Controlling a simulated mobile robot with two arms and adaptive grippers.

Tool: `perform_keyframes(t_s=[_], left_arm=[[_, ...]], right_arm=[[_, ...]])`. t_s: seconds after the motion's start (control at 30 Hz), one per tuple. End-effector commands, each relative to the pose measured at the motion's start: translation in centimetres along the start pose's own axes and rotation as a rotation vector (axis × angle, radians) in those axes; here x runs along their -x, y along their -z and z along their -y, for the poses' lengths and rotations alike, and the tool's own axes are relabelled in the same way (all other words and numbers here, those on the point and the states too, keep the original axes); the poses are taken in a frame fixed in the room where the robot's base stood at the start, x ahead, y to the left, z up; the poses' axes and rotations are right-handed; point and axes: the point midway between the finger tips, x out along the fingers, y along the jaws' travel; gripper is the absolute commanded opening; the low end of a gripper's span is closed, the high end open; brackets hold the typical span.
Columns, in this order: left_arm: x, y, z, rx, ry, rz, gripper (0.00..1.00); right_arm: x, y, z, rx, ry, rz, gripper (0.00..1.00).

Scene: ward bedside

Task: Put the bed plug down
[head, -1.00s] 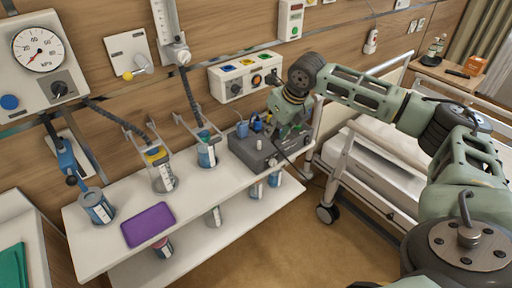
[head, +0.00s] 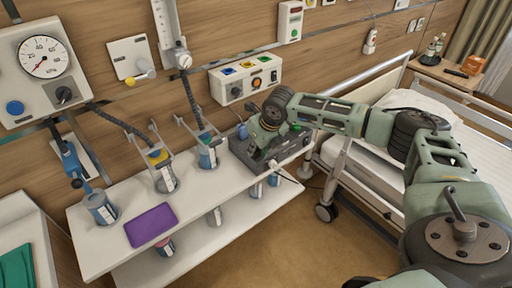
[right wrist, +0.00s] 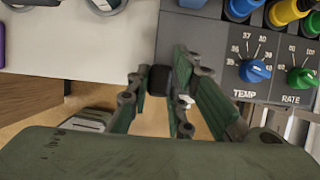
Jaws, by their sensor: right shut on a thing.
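My right gripper (head: 258,158) is at the front of the grey control box (head: 240,149), over the white shelf's right part. In the right wrist view the gripper (right wrist: 158,88) is shut on a small black piece, the bed plug (right wrist: 158,80), held between its fingertips. Most of the plug is hidden by the fingers, and I cannot tell whether it touches the shelf. The control box (right wrist: 215,45) with TEMP and RATE knobs is just beyond and to the right. My left gripper is not in view.
The white shelf (head: 200,198) carries a purple tray (head: 150,224) and several canisters on the left. A wall socket box (head: 246,80) is behind. The bed (head: 360,160) stands on the right. The shelf between tray and control box is mostly bare.

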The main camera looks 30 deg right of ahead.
Motion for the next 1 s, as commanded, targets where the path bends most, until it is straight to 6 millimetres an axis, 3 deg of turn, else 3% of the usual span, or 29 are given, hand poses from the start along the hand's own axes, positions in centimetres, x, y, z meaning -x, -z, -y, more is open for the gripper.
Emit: perform_keyframes(t_s=[0.4,0.43,0.5,0.83,1.0], left_arm=[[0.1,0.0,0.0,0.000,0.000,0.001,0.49],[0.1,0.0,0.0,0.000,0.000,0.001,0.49],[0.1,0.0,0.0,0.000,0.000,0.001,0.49],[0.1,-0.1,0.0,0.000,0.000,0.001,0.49],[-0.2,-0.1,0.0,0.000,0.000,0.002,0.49]], right_arm=[[-1.1,0.5,0.0,-0.001,0.000,0.000,0.00],[-1.0,0.5,0.0,-0.001,0.000,0.000,0.22],[-1.0,0.5,0.0,0.000,0.000,0.000,0.27],[-0.9,0.4,0.1,-0.001,0.001,0.001,0.27],[0.7,-0.1,0.2,0.000,0.002,0.003,0.27]])
